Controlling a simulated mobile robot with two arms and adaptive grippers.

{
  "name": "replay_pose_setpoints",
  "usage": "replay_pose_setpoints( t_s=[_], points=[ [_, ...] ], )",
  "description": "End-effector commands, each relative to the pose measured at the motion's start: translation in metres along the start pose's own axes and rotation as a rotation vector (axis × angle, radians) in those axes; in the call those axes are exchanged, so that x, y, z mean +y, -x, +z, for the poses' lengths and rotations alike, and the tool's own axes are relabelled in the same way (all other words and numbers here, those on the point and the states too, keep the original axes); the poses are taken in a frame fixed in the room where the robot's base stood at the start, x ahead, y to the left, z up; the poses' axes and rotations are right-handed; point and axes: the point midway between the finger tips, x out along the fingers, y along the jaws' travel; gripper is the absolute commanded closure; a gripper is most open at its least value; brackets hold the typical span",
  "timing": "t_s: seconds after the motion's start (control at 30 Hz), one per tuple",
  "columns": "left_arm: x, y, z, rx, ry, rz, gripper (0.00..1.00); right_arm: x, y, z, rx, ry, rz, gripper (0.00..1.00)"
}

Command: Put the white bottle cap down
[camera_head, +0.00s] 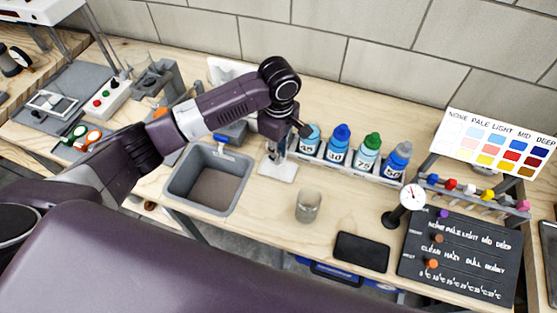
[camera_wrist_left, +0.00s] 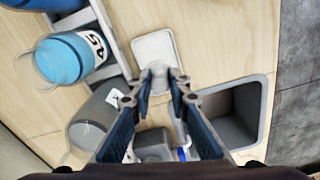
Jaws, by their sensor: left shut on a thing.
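My left gripper (camera_head: 273,157) reaches down over a small white pad (camera_head: 280,172) on the bench, between the sink and the bottle rack. In the left wrist view its fingers (camera_wrist_left: 163,80) are shut on a small whitish cap (camera_wrist_left: 158,70). The cap shows against the white pad (camera_wrist_left: 153,45); I cannot tell whether it touches it. In the head view the gripper mostly hides the cap. My right gripper is in neither view.
A rack with several bottles (camera_head: 335,145) stands just right of the gripper. A grey sink (camera_head: 176,199) is at left. A glass beaker (camera_head: 308,205), a round gauge (camera_head: 411,198) and a black slab (camera_head: 361,252) are nearer the front.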

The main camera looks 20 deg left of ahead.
Motion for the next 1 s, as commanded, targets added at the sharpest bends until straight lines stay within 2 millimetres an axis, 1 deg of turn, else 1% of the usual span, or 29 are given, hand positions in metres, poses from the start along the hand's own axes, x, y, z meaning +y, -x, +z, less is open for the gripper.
replay_pose_setpoints(
  t_s=[0.13, 0.3, 0.4, 0.77, 0.8, 0.93, 0.97, 1.0],
  points=[
    [0.000, -0.012, 0.000, 0.001, 0.000, -0.002, 0.93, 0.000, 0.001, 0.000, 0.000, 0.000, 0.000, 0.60],
    [-0.001, -0.038, 0.001, -0.001, -0.001, -0.003, 0.93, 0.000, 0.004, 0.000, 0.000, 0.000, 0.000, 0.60],
    [0.000, -0.046, 0.001, 0.000, -0.002, -0.001, 0.93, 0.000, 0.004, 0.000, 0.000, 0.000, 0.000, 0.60],
    [0.000, -0.049, 0.001, -0.001, 0.000, 0.000, 0.93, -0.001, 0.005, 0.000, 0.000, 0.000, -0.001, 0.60],
    [0.000, -0.050, 0.000, 0.000, 0.000, 0.001, 0.82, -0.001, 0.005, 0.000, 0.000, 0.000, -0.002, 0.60],
    [0.000, -0.050, 0.000, 0.000, 0.000, 0.001, 0.68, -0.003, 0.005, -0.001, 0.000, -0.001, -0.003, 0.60],
    [0.000, -0.050, 0.000, 0.000, 0.000, 0.001, 0.66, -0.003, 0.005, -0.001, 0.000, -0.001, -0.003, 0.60],
    [0.000, -0.050, 0.000, 0.000, 0.000, 0.001, 0.66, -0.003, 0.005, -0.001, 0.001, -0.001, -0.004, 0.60]
  ],
)
